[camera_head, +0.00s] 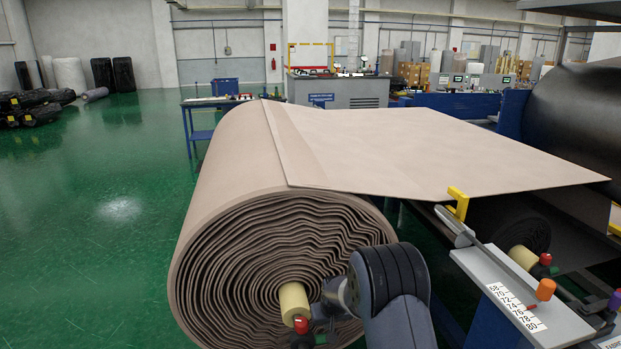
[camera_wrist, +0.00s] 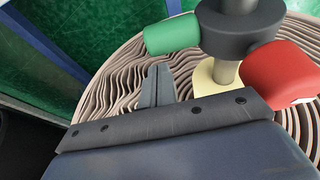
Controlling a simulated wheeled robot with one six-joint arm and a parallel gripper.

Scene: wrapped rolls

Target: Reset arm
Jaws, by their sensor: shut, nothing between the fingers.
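A large roll of beige-brown material (camera_head: 235,165) fills the middle of the head view, with its wavy layered end facing me. A pale core (camera_head: 293,300) sticks out of that end. By it is a hub with a red knob (camera_head: 301,326) and a green knob (camera_head: 320,339). In the wrist view the green knob (camera_wrist: 172,35), dark hub (camera_wrist: 240,30) and red knob (camera_wrist: 278,72) show close up. My gripper (camera_wrist: 161,70) is shut and empty, in front of the roll's layered end and below the green knob. My arm partly covers the roll's right side in the head view.
A flat sheet (camera_head: 430,150) stretches right from the roll. A grey rail with a number scale (camera_head: 520,300), an orange knob (camera_head: 546,289) and a yellow bracket (camera_head: 457,203) stand at the right. Green floor (camera_head: 90,230) is open at the left. A blue cart (camera_head: 205,133) stands behind.

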